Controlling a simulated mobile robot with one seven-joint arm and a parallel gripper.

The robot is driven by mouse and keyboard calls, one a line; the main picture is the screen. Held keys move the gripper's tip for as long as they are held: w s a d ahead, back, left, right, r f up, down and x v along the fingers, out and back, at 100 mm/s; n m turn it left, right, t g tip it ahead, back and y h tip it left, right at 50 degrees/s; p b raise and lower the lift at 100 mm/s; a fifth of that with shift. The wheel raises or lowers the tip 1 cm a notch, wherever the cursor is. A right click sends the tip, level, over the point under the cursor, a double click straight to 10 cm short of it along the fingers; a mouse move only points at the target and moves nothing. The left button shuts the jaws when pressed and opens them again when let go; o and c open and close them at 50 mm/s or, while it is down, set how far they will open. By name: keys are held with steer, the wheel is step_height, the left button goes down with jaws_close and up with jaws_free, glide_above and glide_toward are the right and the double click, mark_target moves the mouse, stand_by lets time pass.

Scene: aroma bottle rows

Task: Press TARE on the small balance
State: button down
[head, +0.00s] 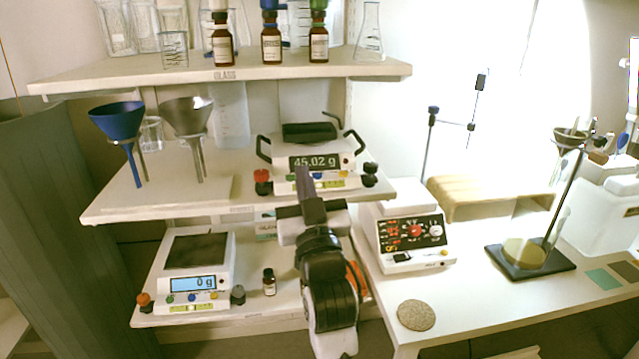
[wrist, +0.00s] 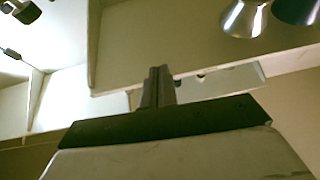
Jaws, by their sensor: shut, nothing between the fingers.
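Two balances are in the head view, and I cannot tell which the task calls small. The middle-shelf balance (head: 340,155) has a dark plate, side handles and a display reading 45.02 g. The lower-shelf balance (head: 197,262) has a dark square pan and a blue display reading 0 g. Both have a row of small coloured buttons on the front; their labels are too small to read. My gripper (head: 303,172) is shut and empty, its tip over the front of the middle-shelf balance and hiding part of its button row. I cannot tell whether it touches. Its shut fingers show in the wrist view (wrist: 158,86).
Blue and grey funnels (head: 117,122) stand left on the middle shelf. A small brown bottle (head: 269,281) stands on the lower shelf near my arm. Labelled bottles (head: 271,45) line the top shelf. A white device with a red knob (head: 412,235) stands right on the bench.

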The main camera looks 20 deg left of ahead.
steer(key=w+d+f+m+h, duration=0.1)
steer(key=w+d+f+h, duration=0.1)
steer(key=w+f, duration=0.1)
steer(key=shift+w+d+f+g, duration=0.3)
steer(key=shift+d+f, duration=0.1)
steer(key=shift+f, duration=0.4)
step_height(320, 180, up, 4)
steer(key=p, duration=0.4)
glide_above(318, 186)
steer(key=shift+f, duration=0.1)
step_height(318, 186, down, 3)
steer(key=shift+r, duration=0.1)
steer(key=shift+f, duration=0.85)
